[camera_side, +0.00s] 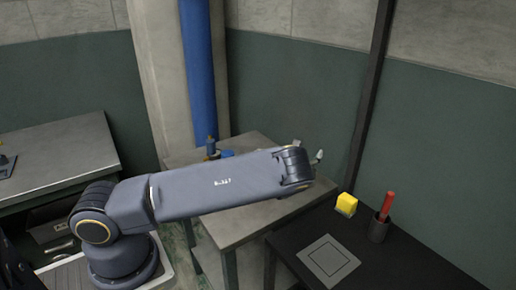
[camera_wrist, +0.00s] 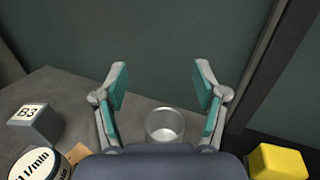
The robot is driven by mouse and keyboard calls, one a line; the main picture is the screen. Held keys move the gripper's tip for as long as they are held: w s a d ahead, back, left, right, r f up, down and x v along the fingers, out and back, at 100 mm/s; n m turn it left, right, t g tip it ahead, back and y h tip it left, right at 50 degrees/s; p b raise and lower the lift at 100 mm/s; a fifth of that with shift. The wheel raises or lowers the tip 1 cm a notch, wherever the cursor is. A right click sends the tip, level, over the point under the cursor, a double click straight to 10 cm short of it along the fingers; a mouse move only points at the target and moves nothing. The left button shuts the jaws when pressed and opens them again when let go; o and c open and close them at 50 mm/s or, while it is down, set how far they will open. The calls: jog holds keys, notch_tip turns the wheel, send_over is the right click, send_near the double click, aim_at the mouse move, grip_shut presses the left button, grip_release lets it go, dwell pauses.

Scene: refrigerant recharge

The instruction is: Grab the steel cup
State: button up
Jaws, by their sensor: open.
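A round, pale grey, shiny cup (camera_wrist: 165,126), which looks like the steel cup, stands upright on the grey table (camera_wrist: 62,92) in the wrist view. I look down into it and it appears empty. My gripper (camera_wrist: 160,76) is open, with one teal-padded finger on each side of the cup in the picture. I cannot tell how far the fingertips are from it, and no contact shows. In the side view I cannot make out this cup; my arm covers part of the table there.
In the wrist view a grey block marked B3 (camera_wrist: 36,124) and a round dial marked l/min (camera_wrist: 36,160) are at left. In the side view a black table (camera_side: 400,262) at right holds a yellow block (camera_side: 346,204), a dark holder (camera_side: 378,230) with a red-handled tool, and a grey plate (camera_side: 328,261).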

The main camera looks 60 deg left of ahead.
jog(key=shift+m, duration=0.4)
jog(key=f, duration=0.5)
jog(key=d+f, duration=0.1)
jog(key=f, duration=0.1)
jog(key=shift+s+f, duration=0.2)
jog(key=shift+s, duration=0.05)
jog(key=shift+f, duration=0.65)
jog(key=x, duration=0.3)
jog(key=f+x, duration=0.1)
jog(key=x, duration=0.1)
jog(key=shift+r, duration=0.1)
jog(key=c, duration=1)
jog(key=shift+c, duration=1)
